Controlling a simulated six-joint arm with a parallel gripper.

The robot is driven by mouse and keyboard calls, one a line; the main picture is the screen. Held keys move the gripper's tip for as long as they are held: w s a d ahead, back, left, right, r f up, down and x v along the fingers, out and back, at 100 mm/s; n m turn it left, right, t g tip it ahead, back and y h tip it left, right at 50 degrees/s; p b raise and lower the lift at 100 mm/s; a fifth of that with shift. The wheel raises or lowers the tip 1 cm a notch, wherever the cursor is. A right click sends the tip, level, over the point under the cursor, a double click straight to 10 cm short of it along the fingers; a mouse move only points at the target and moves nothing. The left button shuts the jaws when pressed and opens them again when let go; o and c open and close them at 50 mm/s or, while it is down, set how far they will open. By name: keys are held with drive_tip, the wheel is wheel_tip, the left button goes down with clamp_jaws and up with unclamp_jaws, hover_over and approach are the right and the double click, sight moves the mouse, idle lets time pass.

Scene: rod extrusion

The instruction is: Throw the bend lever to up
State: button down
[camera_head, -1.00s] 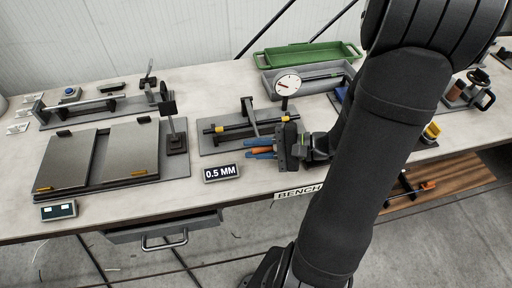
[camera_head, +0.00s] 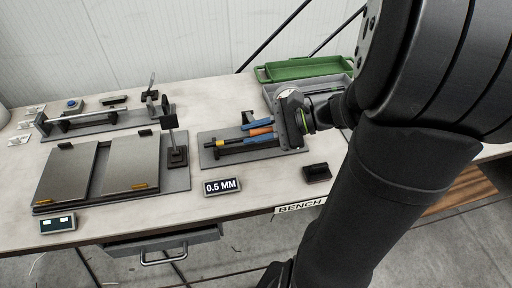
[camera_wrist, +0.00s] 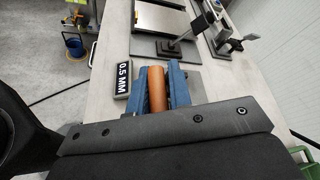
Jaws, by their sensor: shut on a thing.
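My gripper (camera_head: 247,134) has blue fingers shut on an orange cylindrical grip (camera_head: 261,131), which I take to be the bend lever's handle. The wrist view shows the orange grip (camera_wrist: 157,90) between both blue fingers. The grip sits over the middle fixture (camera_head: 212,158), with its dark bar and yellow band (camera_head: 219,144) just to the left and below. The lever's arm and pivot are hidden by my gripper, so its angle cannot be told.
A two-plate fixture (camera_head: 68,175) with an upright dark post (camera_head: 170,135) stands to the left. A "0.5 MM" display (camera_head: 222,187) and a small black block (camera_head: 316,173) are in front. A green tray (camera_head: 305,68) lies behind.

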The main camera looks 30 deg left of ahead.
drive_tip(key=w+a+r+m+g+h, duration=0.1)
drive_tip(key=w+a+r+m, duration=0.1)
drive_tip(key=w+a+r, duration=0.8)
drive_tip(key=shift+w+a+m+h, duration=0.3)
drive_tip(key=shift+w+a, duration=0.05)
idle(0.4)
drive_tip(key=c, duration=1.4)
unclamp_jaws()
drive_tip(key=shift+d+r, duration=0.1)
